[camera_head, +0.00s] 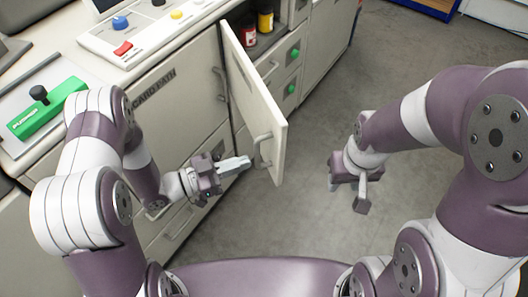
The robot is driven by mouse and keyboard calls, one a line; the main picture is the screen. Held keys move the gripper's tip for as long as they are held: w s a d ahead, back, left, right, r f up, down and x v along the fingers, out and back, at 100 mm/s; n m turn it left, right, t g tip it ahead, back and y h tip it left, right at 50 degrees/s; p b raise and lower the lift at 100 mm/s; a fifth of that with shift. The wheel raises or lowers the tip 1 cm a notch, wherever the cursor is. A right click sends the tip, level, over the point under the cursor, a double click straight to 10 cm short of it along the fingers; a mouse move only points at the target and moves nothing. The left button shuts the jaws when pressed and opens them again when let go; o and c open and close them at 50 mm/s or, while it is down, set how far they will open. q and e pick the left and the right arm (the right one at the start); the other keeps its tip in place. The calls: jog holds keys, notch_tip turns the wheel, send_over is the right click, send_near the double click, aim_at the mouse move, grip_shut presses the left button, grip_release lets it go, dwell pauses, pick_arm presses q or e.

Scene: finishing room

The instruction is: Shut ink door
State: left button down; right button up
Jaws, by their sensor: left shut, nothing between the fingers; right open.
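The ink door (256,100) stands swung out from the cream cabinet, hinged at its upper left, with its free edge toward me. A bar handle (263,148) sits near the door's lower end. Behind the door, the open compartment holds a red container (249,37) and a yellow container (265,20). My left gripper (248,162) is shut and empty, its fingertips close to the handle; I cannot tell whether they touch it. My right gripper (348,198) is open and empty over the floor, to the right of the door and apart from it.
A cupboard labelled card (165,95) is left of the door. The counter carries a panel with a red button (123,48) and a blue knob (120,22), plus a green puncher (47,108). Drawers with green knobs (293,53) lie beyond the door. The floor (400,75) at right is clear.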

aim_at(276, 152)
pick_arm(q)
jog(key=x, duration=0.6)
jog(key=shift+w+d+p, duration=0.15)
jog(key=shift+d+p, duration=0.2)
jog(key=shift+p, duration=0.05)
